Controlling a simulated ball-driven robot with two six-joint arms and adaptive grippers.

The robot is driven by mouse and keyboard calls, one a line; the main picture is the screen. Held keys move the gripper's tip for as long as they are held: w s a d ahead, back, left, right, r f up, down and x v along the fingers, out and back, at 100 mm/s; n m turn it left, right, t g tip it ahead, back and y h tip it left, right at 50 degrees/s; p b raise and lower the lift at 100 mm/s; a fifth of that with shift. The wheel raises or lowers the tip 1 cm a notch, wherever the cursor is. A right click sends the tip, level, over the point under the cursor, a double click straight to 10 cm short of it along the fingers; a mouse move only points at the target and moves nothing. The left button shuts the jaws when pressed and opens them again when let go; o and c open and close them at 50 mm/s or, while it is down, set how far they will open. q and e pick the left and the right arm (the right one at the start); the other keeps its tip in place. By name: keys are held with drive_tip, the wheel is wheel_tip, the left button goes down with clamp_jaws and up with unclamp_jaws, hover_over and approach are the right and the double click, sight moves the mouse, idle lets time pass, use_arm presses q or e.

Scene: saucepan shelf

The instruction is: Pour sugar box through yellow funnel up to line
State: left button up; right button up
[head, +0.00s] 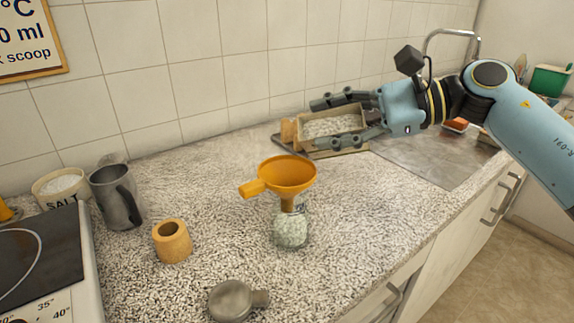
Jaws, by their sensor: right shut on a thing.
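The sugar box (352,123), a tan open box filled with white grains, is at the back of the counter. My right gripper (318,124) reaches in from the right and is shut on it, one finger along the far side and one along the near side. The box looks about level; I cannot tell whether it touches what is beneath it. The yellow funnel (288,171) sits with its spout in the neck of a clear glass bottle (292,232) in the middle of the counter. The bottle holds pale contents; its line is too small to make out. My left gripper is out of view.
A grey metal jug (116,198) and a salt pot (60,190) stand at the left, beside a hob (40,255). A wooden cup (172,241) and a round grey metal object (232,300) stand nearer. A sink area (425,160) lies at the right.

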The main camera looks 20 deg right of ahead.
drive_tip(key=shift+s+a+r, duration=0.15)
drive_tip(key=shift+a+r, duration=0.05)
drive_tip(key=shift+a, duration=0.05)
drive_tip(key=shift+d+p, duration=0.1)
drive_tip(key=shift+p, duration=0.35)
drive_tip(key=shift+a+r+n, duration=0.1)
drive_tip(key=shift+a+n, duration=0.1)
drive_tip(key=shift+n, duration=0.1)
drive_tip(key=shift+d+h+p, duration=0.1)
drive_tip(key=shift+h+p, duration=0.25)
drive_tip(key=shift+h, duration=0.05)
drive_tip(key=shift+s, duration=0.1)
drive_tip(key=shift+a+r, duration=0.1)
drive_tip(key=shift+a, duration=0.1)
drive_tip(key=shift+d+p, duration=0.1)
drive_tip(key=shift+p, duration=0.25)
